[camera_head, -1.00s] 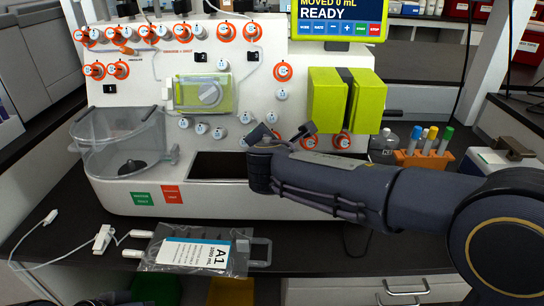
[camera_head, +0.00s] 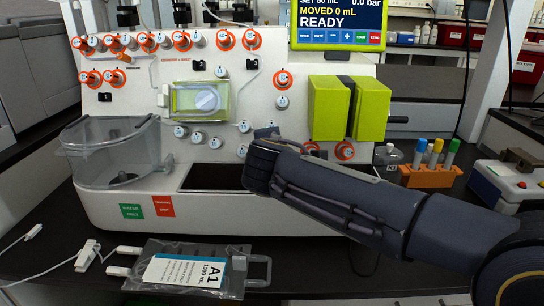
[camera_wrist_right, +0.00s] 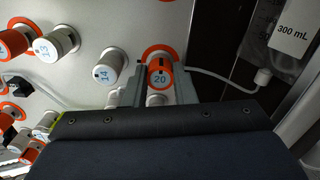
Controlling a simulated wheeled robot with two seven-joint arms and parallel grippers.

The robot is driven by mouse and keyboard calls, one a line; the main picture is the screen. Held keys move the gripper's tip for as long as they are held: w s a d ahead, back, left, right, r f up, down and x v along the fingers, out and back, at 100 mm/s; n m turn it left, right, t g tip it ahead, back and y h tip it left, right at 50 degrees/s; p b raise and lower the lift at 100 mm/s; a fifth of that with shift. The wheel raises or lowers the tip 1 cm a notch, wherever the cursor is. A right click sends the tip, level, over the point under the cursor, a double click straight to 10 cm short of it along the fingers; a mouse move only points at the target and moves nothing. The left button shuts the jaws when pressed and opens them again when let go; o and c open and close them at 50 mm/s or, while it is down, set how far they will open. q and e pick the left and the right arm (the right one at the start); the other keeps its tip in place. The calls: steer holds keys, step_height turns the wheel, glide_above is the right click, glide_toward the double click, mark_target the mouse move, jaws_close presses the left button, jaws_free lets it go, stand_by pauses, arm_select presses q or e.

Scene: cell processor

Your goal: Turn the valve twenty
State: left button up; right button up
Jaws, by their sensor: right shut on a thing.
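Valve twenty (camera_wrist_right: 160,77) is an orange-collared knob with a white cap marked 20, on the white panel of the processor. It sits between the two fingers of my right gripper (camera_wrist_right: 161,90) in the right wrist view. The gripper is shut on it, a finger on each side. In the head view the right gripper (camera_head: 268,134) is against the lower middle of the panel and my own wrist hides the valve. My left gripper is out of view.
Valve 14 (camera_wrist_right: 109,67) stands close to the left of the gripper, with valve 13 (camera_wrist_right: 55,45) beyond it. A tube runs right from valve twenty. In the head view, green blocks (camera_head: 349,107) stick out above my wrist. A clear bag (camera_head: 190,270) lies on the counter.

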stand_by(0.3)
steer(key=o, duration=1)
steer(key=v, duration=0.8)
steer(key=shift+p, duration=0.4)
